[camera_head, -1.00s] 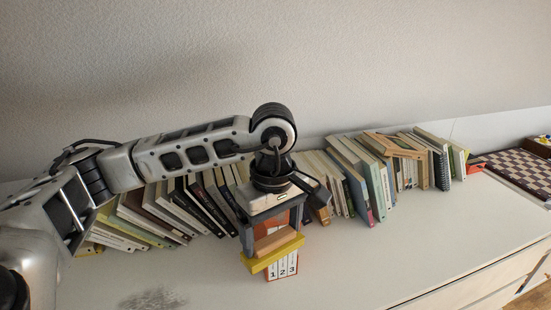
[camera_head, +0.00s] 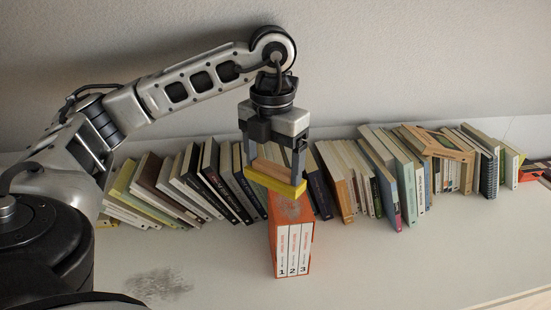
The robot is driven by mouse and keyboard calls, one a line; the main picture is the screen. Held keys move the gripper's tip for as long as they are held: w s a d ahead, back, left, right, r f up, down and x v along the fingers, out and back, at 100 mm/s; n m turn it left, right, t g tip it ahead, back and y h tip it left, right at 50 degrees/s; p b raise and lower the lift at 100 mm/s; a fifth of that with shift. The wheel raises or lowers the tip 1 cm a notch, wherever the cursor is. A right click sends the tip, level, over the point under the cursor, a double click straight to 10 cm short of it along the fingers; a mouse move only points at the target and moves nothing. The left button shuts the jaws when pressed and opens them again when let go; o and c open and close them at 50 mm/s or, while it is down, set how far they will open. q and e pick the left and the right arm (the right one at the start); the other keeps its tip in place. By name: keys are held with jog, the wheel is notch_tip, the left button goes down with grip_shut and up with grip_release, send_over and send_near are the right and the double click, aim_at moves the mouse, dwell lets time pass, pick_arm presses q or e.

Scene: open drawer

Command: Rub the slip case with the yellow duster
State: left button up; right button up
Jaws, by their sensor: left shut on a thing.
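The slip case (camera_head: 275,245) is an orange box on the white top, holding white volumes marked 1, 2 and 3 with their spines facing me. Its top face bears a greyish smudge. My left gripper (camera_head: 272,172) points down and is shut on the wooden handle of the yellow duster (camera_head: 273,184). The duster is level, above the rear of the slip case's top, and hides part of it. I cannot tell whether the pad touches the case. My right gripper is not in view.
A long row of leaning books (camera_head: 180,190) stands behind the slip case, along the wall. A wooden bookend-like piece (camera_head: 440,145) rests among the books on the right. A grey smudge (camera_head: 160,285) marks the white top at front left. The front right (camera_head: 430,255) is clear.

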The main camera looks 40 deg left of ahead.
pick_arm(q)
jog(key=shift+a+f, duration=0.1)
jog(key=shift+f, duration=0.35)
notch_tip(320, 180, down, 5)
jog(key=b, duration=0.4)
jog(key=shift+r, duration=0.1)
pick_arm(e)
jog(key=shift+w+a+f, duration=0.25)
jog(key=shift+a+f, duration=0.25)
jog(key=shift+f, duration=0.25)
pick_arm(q)
jog(key=shift+f+b, duration=0.4)
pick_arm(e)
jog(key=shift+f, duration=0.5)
pick_arm(q)
jog(key=shift+f+b, duration=0.55)
jog(key=shift+f, duration=0.1)
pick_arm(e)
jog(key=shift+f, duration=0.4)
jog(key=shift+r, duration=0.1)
